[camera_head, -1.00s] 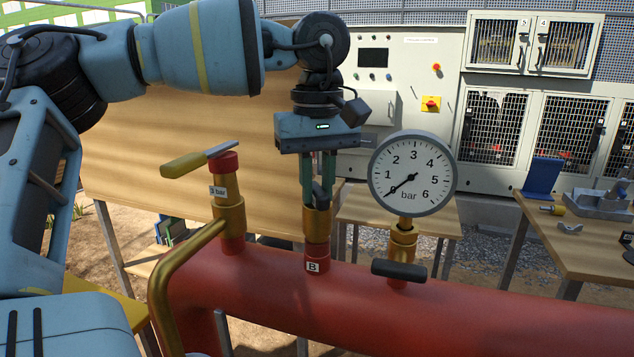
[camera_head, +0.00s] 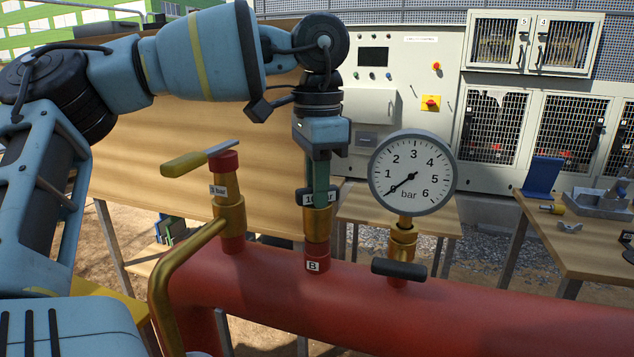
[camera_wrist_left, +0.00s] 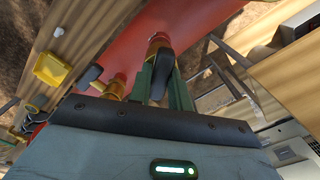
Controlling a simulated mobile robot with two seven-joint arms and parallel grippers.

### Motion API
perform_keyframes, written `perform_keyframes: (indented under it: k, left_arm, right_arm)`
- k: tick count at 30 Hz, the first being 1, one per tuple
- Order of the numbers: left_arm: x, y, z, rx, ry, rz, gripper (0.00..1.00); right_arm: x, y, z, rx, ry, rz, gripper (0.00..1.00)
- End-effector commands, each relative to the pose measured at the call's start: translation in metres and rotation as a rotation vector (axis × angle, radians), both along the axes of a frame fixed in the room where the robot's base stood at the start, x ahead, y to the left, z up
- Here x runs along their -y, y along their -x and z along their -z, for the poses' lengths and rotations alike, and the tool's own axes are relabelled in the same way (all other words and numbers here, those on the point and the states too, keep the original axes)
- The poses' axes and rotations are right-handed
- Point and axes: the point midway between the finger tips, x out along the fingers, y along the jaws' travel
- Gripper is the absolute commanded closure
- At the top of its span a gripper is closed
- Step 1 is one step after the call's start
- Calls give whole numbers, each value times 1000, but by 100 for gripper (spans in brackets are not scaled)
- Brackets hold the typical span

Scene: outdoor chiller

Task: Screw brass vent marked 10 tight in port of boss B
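Boss B (camera_head: 316,262) is a red stub with a "B" label on top of the red pipe (camera_head: 450,300). The brass vent (camera_head: 317,224) stands upright in it, its dark tag (camera_head: 306,198) partly readable as "10 bar". My left gripper (camera_head: 319,188) points straight down, with its green fingers closed on the vent's tag. In the left wrist view, the fingers (camera_wrist_left: 162,88) flank the dark top of the vent (camera_wrist_left: 160,64). The thread and seat are hidden, so I cannot tell how deep the vent sits. My right gripper is not in view.
A valve with a yellow lever (camera_head: 185,165) stands left of boss B. A pressure gauge (camera_head: 412,172) reading about zero, with a black handle (camera_head: 399,269) below, stands close on the right. A bench (camera_head: 590,248) with loose parts is at far right.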

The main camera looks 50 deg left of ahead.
Motion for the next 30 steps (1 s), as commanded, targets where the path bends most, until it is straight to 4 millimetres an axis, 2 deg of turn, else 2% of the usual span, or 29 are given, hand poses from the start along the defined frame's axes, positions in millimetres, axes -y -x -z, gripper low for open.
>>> perform_keyframes:
  k: [1, 4, 25, 26, 30]
  left_arm:
    - [0, 1, 5, -13, 0, 0, 71]
    - [0, 0, 5, -13, -1, -1, 58]
    - [-2, 0, 4, -7, -1, -7, 57]
    - [-2, 0, 4, -7, -1, -7, 54]
    - [-1, 0, 3, -7, -2, -7, 53]
  right_arm:
    - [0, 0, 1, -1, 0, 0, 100]
    - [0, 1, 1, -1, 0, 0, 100]
    - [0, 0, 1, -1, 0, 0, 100]
    - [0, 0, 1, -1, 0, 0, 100]
    - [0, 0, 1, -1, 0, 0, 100]
